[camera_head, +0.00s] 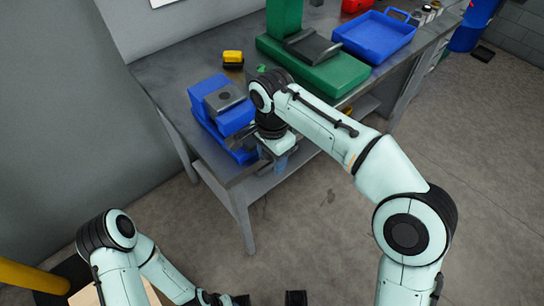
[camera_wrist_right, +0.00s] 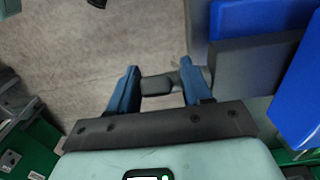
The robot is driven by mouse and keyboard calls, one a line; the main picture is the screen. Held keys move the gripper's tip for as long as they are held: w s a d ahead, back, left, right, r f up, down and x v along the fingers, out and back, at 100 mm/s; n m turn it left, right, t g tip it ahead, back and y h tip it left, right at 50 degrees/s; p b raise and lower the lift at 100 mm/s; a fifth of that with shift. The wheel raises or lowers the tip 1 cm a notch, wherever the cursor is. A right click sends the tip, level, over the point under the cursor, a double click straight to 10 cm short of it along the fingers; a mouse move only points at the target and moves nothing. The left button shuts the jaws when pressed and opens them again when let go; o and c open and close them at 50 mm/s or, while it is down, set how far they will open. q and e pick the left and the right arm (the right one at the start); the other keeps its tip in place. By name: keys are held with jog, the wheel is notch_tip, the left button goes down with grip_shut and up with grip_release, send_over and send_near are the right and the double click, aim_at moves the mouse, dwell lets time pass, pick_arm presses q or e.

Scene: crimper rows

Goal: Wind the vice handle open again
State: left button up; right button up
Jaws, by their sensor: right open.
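The blue vice (camera_head: 238,118) with grey jaw parts stands on the near left end of the workbench. In the right wrist view its blue body (camera_wrist_right: 297,105) and a grey jaw block (camera_wrist_right: 245,62) fill the right side. My right gripper (camera_head: 281,168) hangs at the bench's front edge, beside the vice. In the wrist view the right gripper (camera_wrist_right: 157,88) is open, with its two blue fingers apart. A dark grey piece of the vice handle (camera_wrist_right: 157,85) shows between the fingertips; contact cannot be told. In the head view the handle is hidden by my right arm.
The grey workbench (camera_head: 172,84) carries a green machine (camera_head: 325,76), a yellow and black object (camera_head: 232,58) and a blue tray (camera_head: 372,38) farther along. A lower shelf (camera_head: 262,183) sits under the top. The floor (camera_head: 310,225) in front is clear.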

grip_shut()
jog(key=shift+a+t+h, duration=0.1)
jog(key=shift+t+h, duration=0.4)
jog(key=shift+h, duration=0.2)
jog(key=shift+t+h, duration=0.5)
jog(key=shift+h, duration=0.2)
jog(key=shift+t+h+b, duration=0.75)
jog(key=shift+t+h, duration=0.25)
jog(key=shift+h, duration=0.4)
